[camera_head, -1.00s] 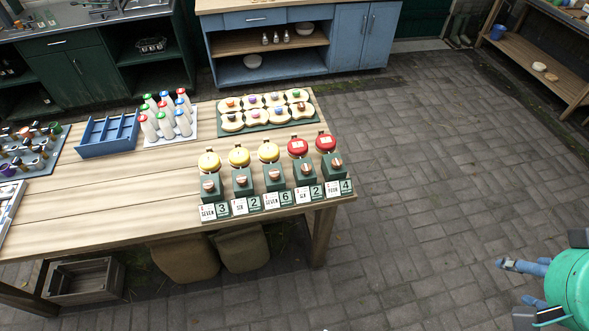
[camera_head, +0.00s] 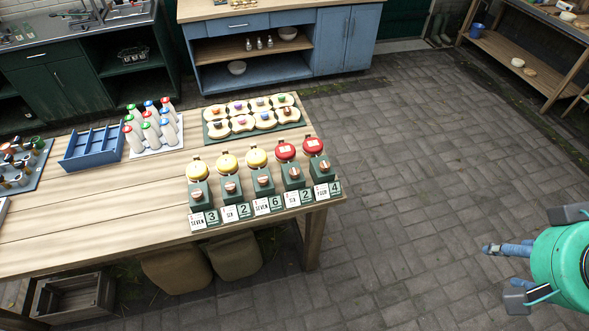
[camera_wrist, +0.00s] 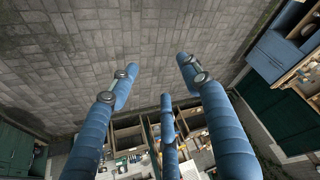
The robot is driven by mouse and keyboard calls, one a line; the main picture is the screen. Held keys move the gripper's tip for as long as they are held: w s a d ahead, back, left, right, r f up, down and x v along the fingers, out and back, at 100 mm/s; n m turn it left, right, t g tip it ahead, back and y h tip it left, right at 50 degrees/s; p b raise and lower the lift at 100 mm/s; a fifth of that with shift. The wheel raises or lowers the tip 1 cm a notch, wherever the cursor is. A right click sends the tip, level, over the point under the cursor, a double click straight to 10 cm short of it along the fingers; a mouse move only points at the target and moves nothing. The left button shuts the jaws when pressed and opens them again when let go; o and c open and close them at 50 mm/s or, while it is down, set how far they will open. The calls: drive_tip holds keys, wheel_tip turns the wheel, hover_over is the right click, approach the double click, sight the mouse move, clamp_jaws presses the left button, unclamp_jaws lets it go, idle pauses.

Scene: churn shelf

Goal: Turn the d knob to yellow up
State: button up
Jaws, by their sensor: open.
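A row of several green knob boxes stands along the front right edge of the wooden table (camera_head: 90,225). Each has a round knob on its front and a disc above it. Cards with words and numbers stand below; I cannot read which knob (camera_head: 231,188) is d. My gripper (camera_head: 497,266) is at the far right of the head view, over the paving, well away from the knobs. In the wrist view its blue fingers (camera_wrist: 157,78) are spread and empty.
Behind the knobs are a tray of cream pieces (camera_head: 253,118), white bottles with coloured caps (camera_head: 150,128) and a blue divided tray (camera_head: 92,147). A blue cabinet (camera_head: 345,45) stands at the back. The paved floor (camera_head: 420,180) between table and gripper is clear.

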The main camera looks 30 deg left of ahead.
drive_tip(key=w+a+r+n+g+y+p, duration=0.15)
drive_tip(key=w+a+n, duration=0.35)
drive_tip(key=w+a, duration=0.6)
drive_tip(key=n+g+h+p, duration=0.2)
drive_tip(key=n+g, duration=0.2)
drive_tip(key=n, duration=0.9)
hover_over(295, 171)
wheel_tip(295, 171, down, 21)
drive_tip(key=shift+r, duration=0.2)
drive_tip(key=shift+s+f+y, duration=0.1)
drive_tip(key=shift+f+y, duration=0.05)
drive_tip(key=shift+y, duration=0.1)
wheel_tip(295, 171, down, 14)
drive_tip(key=shift+a+r+b, duration=0.1)
drive_tip(key=shift+r+b, duration=0.1)
drive_tip(key=shift+b, duration=0.25)
drive_tip(key=c, duration=1.1)
